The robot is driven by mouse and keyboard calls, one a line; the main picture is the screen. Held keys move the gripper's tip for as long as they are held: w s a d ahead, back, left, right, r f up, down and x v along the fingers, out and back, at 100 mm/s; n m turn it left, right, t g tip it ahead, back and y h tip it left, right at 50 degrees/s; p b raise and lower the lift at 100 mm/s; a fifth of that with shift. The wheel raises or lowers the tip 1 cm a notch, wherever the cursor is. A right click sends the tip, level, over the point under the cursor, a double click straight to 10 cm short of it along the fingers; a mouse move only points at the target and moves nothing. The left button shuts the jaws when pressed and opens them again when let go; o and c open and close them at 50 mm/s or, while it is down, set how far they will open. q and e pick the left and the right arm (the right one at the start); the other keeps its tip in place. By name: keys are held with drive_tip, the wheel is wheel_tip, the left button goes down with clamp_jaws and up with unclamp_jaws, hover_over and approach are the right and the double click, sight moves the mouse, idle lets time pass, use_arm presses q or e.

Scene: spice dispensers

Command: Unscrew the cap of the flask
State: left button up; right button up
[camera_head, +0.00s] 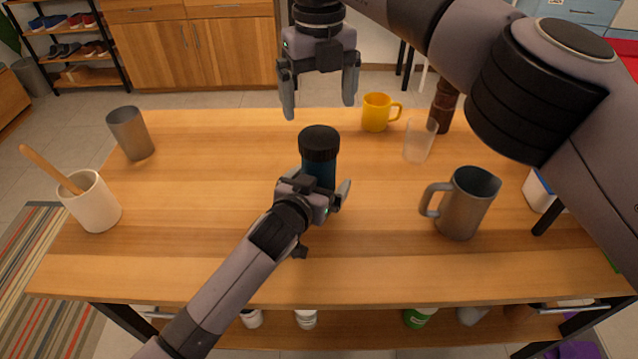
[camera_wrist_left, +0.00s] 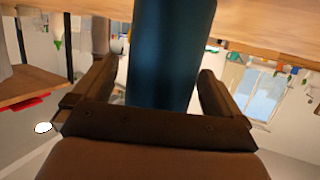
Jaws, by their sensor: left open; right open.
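The flask has a dark blue body (camera_head: 318,170) and a black cap (camera_head: 319,141), and it stands upright on the wooden table (camera_head: 210,190). My left gripper (camera_head: 326,190) is open at the near side of the flask, low on its body. In the left wrist view the blue body (camera_wrist_left: 168,50) lies between the two spread fingers (camera_wrist_left: 158,88), with gaps on both sides. My right gripper (camera_head: 318,100) is open, pointing down, above and slightly behind the cap, with nothing between its fingers. The flask's lower part is hidden behind my left gripper.
A yellow mug (camera_head: 376,112), a clear glass (camera_head: 419,142) and a dark brown grinder (camera_head: 443,106) stand at the back right. A metal pitcher (camera_head: 463,203) is right of the flask. A grey cup (camera_head: 130,134) and a white mortar with pestle (camera_head: 93,203) stand left. The table between is clear.

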sight(319, 136)
use_arm(q)
clamp_jaws()
use_arm(e)
drive_tip(key=m, duration=1.3)
drive_tip(key=shift+m, duration=0.4)
drive_tip(key=m, duration=1.2)
drive_tip(key=shift+m, duration=0.4)
drive_tip(key=shift+f, duration=4.05)
